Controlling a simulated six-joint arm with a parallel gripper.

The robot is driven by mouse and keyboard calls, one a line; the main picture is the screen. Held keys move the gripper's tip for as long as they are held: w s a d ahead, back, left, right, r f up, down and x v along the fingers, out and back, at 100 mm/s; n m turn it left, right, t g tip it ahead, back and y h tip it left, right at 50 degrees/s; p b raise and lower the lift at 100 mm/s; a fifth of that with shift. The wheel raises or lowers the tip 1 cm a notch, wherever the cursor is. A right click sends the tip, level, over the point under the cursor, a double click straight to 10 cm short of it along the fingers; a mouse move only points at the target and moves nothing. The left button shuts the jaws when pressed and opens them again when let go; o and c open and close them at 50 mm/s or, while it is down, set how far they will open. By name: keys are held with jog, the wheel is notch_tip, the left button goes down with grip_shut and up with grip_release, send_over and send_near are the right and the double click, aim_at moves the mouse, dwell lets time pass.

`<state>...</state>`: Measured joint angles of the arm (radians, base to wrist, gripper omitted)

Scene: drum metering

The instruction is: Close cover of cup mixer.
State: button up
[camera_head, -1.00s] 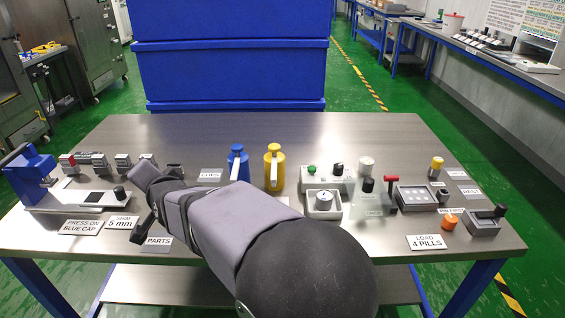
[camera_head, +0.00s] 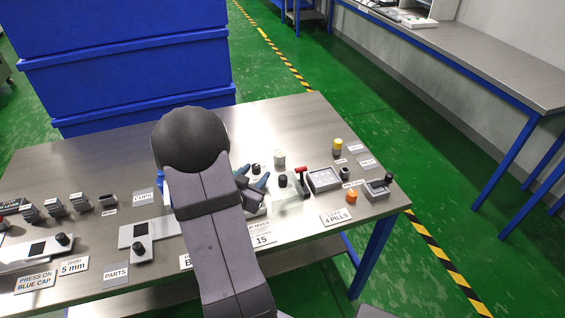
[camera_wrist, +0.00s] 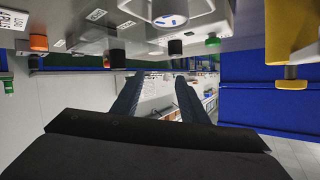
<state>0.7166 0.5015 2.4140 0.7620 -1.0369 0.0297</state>
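A pale box with a round dial, which looks like the cup mixer (camera_head: 257,208), is partly hidden behind my arm in the head view. It also shows upside down at the top of the wrist view (camera_wrist: 190,10), with its dial facing up. A clear panel or cover (camera_head: 293,196) with a black knob (camera_head: 283,181) stands just right of it; I cannot tell its exact angle. My gripper (camera_head: 254,175) is over the back of the mixer, fingers apart and nothing between them. In the wrist view my gripper (camera_wrist: 158,78) is also open and empty.
A red-handled device (camera_head: 301,178), a grey tray (camera_head: 324,180), an orange knob (camera_head: 352,197) and a yellow-topped bottle (camera_head: 338,147) stand to the right.

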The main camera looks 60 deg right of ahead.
aim_at(281, 179)
jog(key=s, duration=0.2)
jog(key=s+a+g+p, duration=0.1)
jog(key=s, duration=0.1)
jog(key=s+g, duration=0.1)
jog(key=s, duration=0.1)
jog(key=shift+s+a+f+p, duration=0.25)
jog(key=shift+s+p, duration=0.05)
jog(key=shift+p, duration=0.1)
jog(key=shift+p+x, duration=0.8)
jog(key=shift+x, duration=2.9)
jog(key=shift+a, duration=0.1)
